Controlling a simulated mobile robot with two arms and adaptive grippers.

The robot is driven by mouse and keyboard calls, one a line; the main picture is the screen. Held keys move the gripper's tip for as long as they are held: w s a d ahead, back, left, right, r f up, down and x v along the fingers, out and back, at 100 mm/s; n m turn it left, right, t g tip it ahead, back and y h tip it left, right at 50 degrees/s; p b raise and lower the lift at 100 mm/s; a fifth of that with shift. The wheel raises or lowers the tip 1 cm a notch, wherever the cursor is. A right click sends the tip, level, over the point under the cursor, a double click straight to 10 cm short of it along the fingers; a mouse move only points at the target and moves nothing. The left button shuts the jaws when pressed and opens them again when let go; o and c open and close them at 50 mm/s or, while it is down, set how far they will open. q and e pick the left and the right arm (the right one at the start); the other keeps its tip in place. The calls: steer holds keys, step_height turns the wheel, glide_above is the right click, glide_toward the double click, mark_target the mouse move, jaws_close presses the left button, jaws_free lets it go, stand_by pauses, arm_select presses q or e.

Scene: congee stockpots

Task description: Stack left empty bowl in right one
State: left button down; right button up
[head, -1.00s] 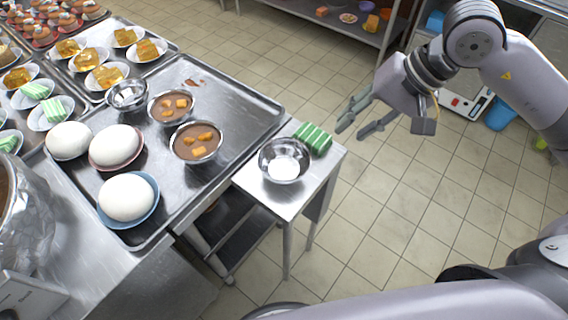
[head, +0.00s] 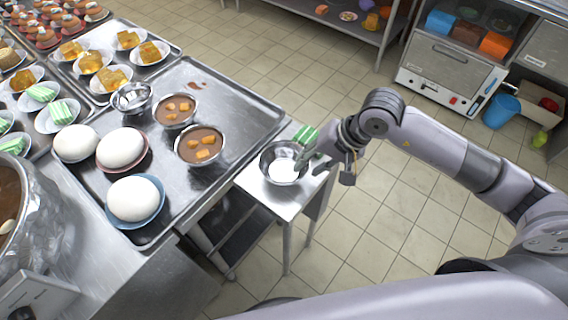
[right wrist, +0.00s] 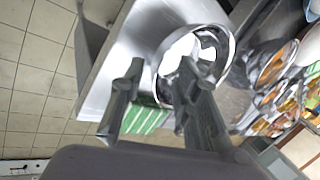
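The left empty metal bowl (head: 131,97) sits on the large metal tray among other bowls. The right empty metal bowl (head: 272,164) stands on the small side table; it also shows in the right wrist view (right wrist: 226,38). My right gripper (head: 310,167) is at the right side of this bowl. In the right wrist view my right gripper (right wrist: 160,78) is open and empty. One finger overlaps the bowl's inside and the other is outside its rim; I cannot tell whether they touch it. My left gripper is out of view.
A green striped block (head: 306,133) lies behind the right bowl, close to my right gripper. Two bowls of brown congee (head: 201,145) and several white domes (head: 133,199) stand on the tray (head: 222,92).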

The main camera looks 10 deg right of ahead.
steer(key=shift+w+a+f, duration=0.1)
steer(key=shift+a+f, duration=0.05)
steer(key=shift+f, duration=0.15)
steer(key=shift+c, duration=0.3)
jaws_close()
